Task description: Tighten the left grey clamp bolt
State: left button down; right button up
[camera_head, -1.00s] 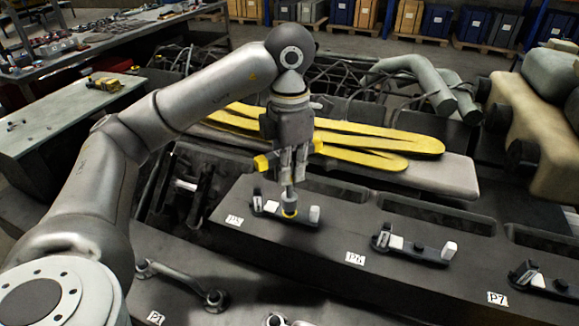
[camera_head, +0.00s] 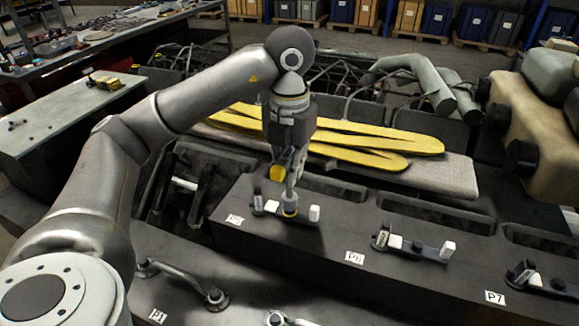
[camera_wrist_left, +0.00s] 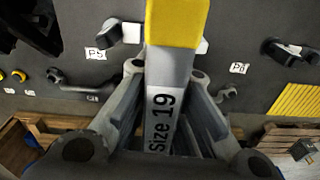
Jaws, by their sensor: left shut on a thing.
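My left gripper (camera_head: 289,180) points down over the leftmost clamp (camera_head: 301,219), by the P5 label. It is shut on a grey tool (camera_wrist_left: 165,90) marked "Size 19", with a yellow end (camera_wrist_left: 178,22). In the head view the tool's yellow part (camera_head: 277,173) sticks out beside the fingers. The tool's grey socket (camera_head: 290,200) stands upright at the middle of the clamp, with a yellow ring at its foot. The clamp's bolt is hidden under the socket. My right gripper is not in view.
Similar clamps sit to the right at P6 (camera_head: 415,246) and P7 (camera_head: 540,280) on the same dark block. A side bench (camera_head: 60,125) stands at the left.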

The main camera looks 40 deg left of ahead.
pick_arm(q)
jog(key=shift+n, duration=0.5)
jog(key=shift+f, duration=0.1)
jog(key=shift+f+b, duration=0.65)
jog(key=shift+b, duration=0.05)
jog(key=m, duration=0.5)
jog(key=shift+m, duration=0.3)
jog(key=m+b, duration=0.1)
jog(key=m, duration=0.5)
jog(key=shift+m, duration=0.4)
jog(key=m, duration=0.6)
jog(key=shift+m+b, duration=0.3)
jog(key=shift+m, duration=0.1)
jog(key=m, duration=0.6)
jog(key=shift+f+m, duration=0.1)
jog(key=shift+m, duration=0.3)
jog(key=shift+n, duration=0.4)
